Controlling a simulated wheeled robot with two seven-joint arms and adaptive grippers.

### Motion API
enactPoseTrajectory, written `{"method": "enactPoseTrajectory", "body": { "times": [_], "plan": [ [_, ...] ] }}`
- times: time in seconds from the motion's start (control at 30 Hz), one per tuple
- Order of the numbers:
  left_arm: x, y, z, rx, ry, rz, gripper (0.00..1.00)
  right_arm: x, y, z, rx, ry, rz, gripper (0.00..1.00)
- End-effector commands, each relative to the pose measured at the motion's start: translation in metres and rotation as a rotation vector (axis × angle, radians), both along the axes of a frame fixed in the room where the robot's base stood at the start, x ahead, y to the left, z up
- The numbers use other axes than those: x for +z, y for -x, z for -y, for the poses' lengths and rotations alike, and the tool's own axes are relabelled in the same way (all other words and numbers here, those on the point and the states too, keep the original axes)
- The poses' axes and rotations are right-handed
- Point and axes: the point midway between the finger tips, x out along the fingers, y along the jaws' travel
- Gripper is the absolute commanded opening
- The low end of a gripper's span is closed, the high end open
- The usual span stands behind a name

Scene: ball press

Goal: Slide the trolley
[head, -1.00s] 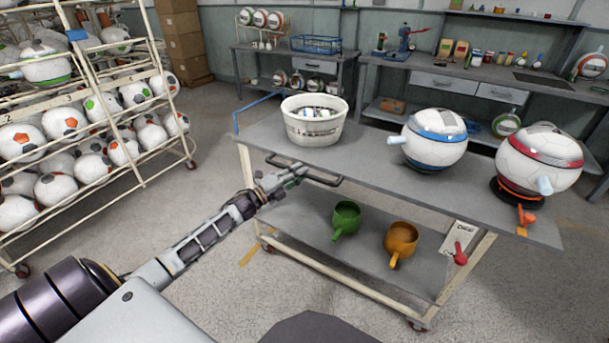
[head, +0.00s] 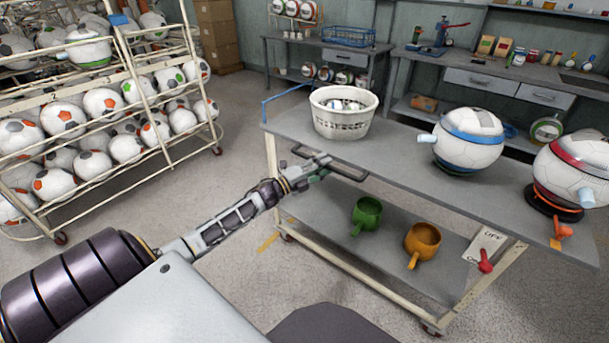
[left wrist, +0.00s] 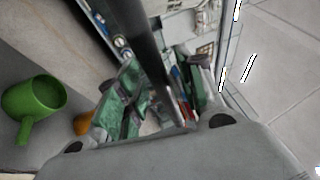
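The grey-topped trolley (head: 400,165) stands across the middle and right of the head view. Its dark handle bar (head: 345,172) sticks out on the near side. My left gripper (head: 322,168) is at that handle. In the left wrist view the dark bar (left wrist: 150,50) runs between the green fingers of my left gripper (left wrist: 158,75), which appear closed against both sides of it. On the trolley top are a white basket (head: 343,122), a white ball-shaped unit with a blue band (head: 468,145) and one with a red band (head: 570,172). My right gripper is not in view.
A ball rack (head: 100,110) stands at the left. Workbenches (head: 470,75) line the back wall. Open floor lies between rack and trolley.

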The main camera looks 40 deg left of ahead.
Motion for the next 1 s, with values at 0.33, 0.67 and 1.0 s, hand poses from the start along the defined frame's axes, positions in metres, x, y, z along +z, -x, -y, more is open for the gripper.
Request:
{"method": "enactPoseTrajectory", "body": {
  "times": [0.33, 0.67, 1.0],
  "plan": [
    [-0.004, 0.019, -0.008, 0.000, 0.000, -0.001, 0.37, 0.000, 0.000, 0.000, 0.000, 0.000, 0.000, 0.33],
    [-0.009, 0.043, -0.018, 0.000, 0.000, -0.001, 0.37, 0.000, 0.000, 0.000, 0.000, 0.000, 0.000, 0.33],
    [-0.014, 0.068, -0.029, 0.000, 0.001, -0.001, 0.37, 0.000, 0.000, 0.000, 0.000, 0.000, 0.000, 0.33]
  ]
}}
